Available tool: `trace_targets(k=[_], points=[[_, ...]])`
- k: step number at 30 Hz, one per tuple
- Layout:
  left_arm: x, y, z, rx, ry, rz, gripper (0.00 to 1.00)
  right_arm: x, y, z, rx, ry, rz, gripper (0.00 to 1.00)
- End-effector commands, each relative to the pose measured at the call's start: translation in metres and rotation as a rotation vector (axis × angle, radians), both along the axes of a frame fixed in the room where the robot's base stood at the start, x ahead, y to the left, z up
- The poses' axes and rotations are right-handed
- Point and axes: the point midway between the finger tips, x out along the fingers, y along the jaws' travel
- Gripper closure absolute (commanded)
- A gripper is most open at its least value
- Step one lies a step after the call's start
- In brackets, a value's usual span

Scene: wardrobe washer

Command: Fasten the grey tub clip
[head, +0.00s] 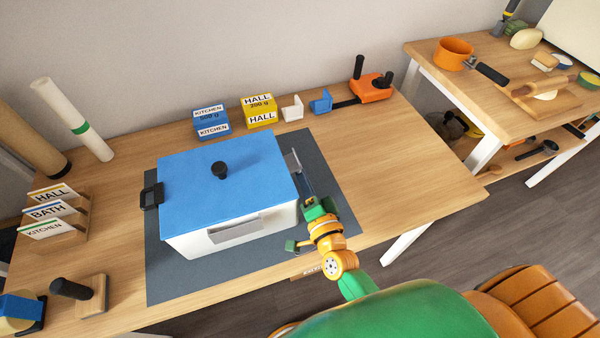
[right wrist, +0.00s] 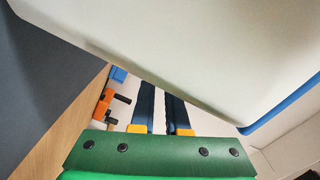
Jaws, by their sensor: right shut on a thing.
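The white tub (head: 185,235) has a blue lid (head: 240,165) with a black knob (head: 219,170), and the lid rests on top. A grey clip (head: 292,160) stands out at the tub's right side; I cannot tell whether its upper end touches the lid. My right gripper (head: 300,172) is at this side, its fingers close together and shut on what looks like this clip. In the right wrist view the fingertips (right wrist: 160,90) end behind the tub's white wall (right wrist: 190,50), so the grip is hidden. A black clip (head: 151,195) is on the left side. My left gripper is not in view.
The tub stands on a dark mat (head: 165,285). A pale grey plate (head: 235,228) juts from its front. Behind are a blue box (head: 211,122), a yellow box (head: 260,111) and an orange tool (head: 372,90). The tabletop right of the mat is clear.

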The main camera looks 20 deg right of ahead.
Motion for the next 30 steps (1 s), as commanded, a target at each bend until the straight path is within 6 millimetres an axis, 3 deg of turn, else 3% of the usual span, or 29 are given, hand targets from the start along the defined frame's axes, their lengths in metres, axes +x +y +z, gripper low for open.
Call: trace_targets(k=[9, 30], points=[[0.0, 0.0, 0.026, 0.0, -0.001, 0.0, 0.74, 0.001, -0.006, 0.014, -0.297, -0.012, -0.002, 1.0], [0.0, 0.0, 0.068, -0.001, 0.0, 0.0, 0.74, 0.001, -0.007, 0.036, -0.955, -0.033, -0.001, 1.0]])
